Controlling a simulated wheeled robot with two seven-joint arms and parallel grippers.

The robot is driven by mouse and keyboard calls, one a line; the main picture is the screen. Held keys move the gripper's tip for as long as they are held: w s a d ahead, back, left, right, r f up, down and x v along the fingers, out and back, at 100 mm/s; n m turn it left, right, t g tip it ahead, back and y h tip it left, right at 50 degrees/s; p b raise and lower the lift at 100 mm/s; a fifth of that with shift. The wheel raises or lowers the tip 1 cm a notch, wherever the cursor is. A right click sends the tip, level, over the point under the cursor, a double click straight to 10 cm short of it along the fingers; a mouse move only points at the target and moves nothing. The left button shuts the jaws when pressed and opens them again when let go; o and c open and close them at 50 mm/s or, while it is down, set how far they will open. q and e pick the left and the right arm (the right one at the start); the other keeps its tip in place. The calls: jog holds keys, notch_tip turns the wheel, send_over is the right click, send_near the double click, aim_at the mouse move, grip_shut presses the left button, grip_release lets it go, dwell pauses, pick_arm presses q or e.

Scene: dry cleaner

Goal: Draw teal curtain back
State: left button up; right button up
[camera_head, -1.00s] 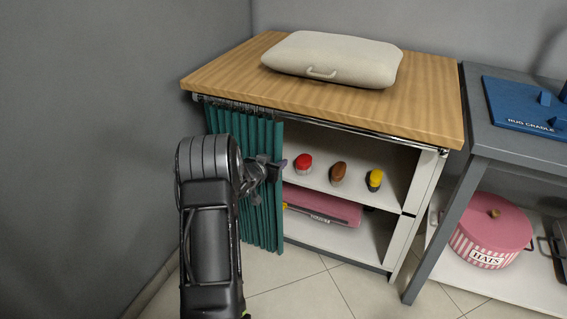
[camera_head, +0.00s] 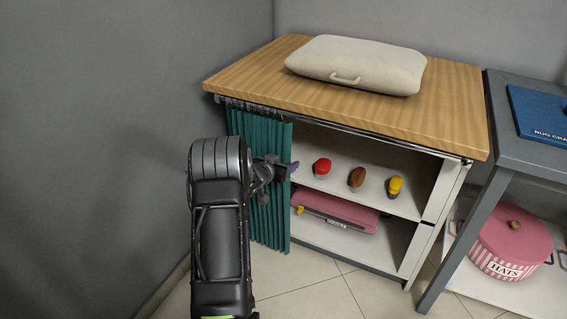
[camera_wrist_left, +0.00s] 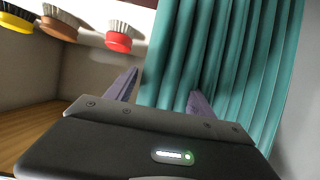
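The teal curtain (camera_head: 270,215) hangs in bunched folds at the left end of the cabinet front, below the wooden top. It also fills the right half of the left wrist view (camera_wrist_left: 225,50). My left gripper (camera_head: 281,166) is at the curtain's free right edge. In the left wrist view the fingers of my left gripper (camera_wrist_left: 163,95) are clearly apart. One finger lies over the open shelf side and the other over the curtain, so they straddle its edge; exact contact is hard to tell. My right gripper is not in view.
The open shelves hold red (camera_head: 322,167), brown (camera_head: 357,179) and yellow (camera_head: 395,187) brushes above a pink case (camera_head: 340,208). A grey wall is close on the left; a grey table (camera_head: 505,150) stands right.

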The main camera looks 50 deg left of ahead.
pick_arm(q)
jog(key=p+v, duration=0.2)
jog(key=v, duration=0.5)
jog(key=shift+s+d+r, duration=0.15)
jog(key=shift+s+d, duration=0.05)
jog(key=shift+s, duration=0.15)
dwell(0.4)
